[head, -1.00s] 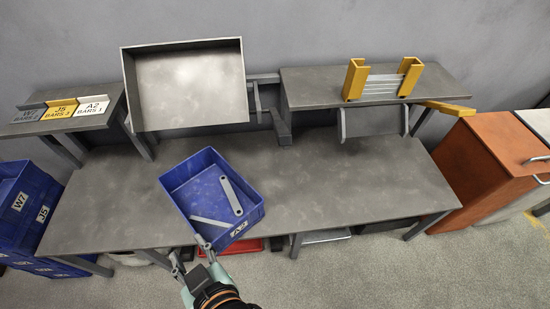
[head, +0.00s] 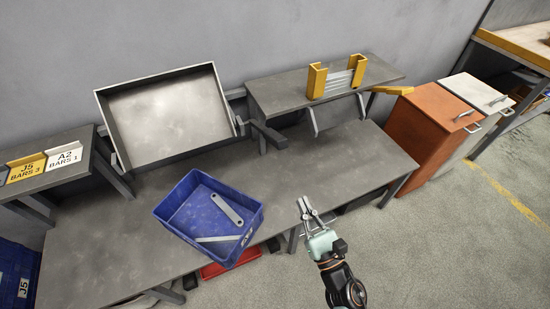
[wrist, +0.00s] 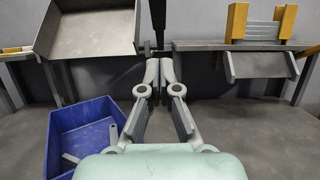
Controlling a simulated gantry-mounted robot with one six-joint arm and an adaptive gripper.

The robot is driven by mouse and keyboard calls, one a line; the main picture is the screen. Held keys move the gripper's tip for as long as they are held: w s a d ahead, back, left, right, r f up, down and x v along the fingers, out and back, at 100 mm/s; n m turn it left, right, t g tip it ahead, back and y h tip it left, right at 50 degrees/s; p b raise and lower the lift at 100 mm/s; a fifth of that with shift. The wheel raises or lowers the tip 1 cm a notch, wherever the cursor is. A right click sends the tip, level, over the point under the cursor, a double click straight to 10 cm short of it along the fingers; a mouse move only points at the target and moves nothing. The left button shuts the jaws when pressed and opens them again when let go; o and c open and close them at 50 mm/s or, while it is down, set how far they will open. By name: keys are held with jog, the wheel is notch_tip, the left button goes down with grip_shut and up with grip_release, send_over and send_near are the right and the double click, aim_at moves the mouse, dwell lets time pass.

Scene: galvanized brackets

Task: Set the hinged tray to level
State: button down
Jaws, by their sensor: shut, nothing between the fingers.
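The hinged tray (head: 165,115), a large grey shallow box, stands at the back left of the bench, tilted with its open face toward me. It also shows at the upper left of the wrist view (wrist: 95,32). A dark bar (head: 268,134) juts forward just right of the tray. My gripper (head: 306,203) is shut and empty, at the bench's front edge, right of the blue bin and well apart from the tray. In the wrist view its fingertips (wrist: 159,70) are together, pointing toward the dark bar.
A blue bin (head: 174,212) with metal bars inside sits on the bench (head: 290,170). A raised shelf (head: 270,92) at right carries yellow brackets (head: 317,82) with bars between them; a grey tilted panel (head: 335,115) hangs below. Orange (head: 420,135) and white cabinets stand right. The bench's right half is clear.

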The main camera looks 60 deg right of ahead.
jog(key=shift+d, duration=0.15)
jog(key=r+p+x, duration=0.2)
jog(key=p+x, duration=0.1)
jog(key=x, duration=0.9)
jog(key=shift+r, duration=0.55)
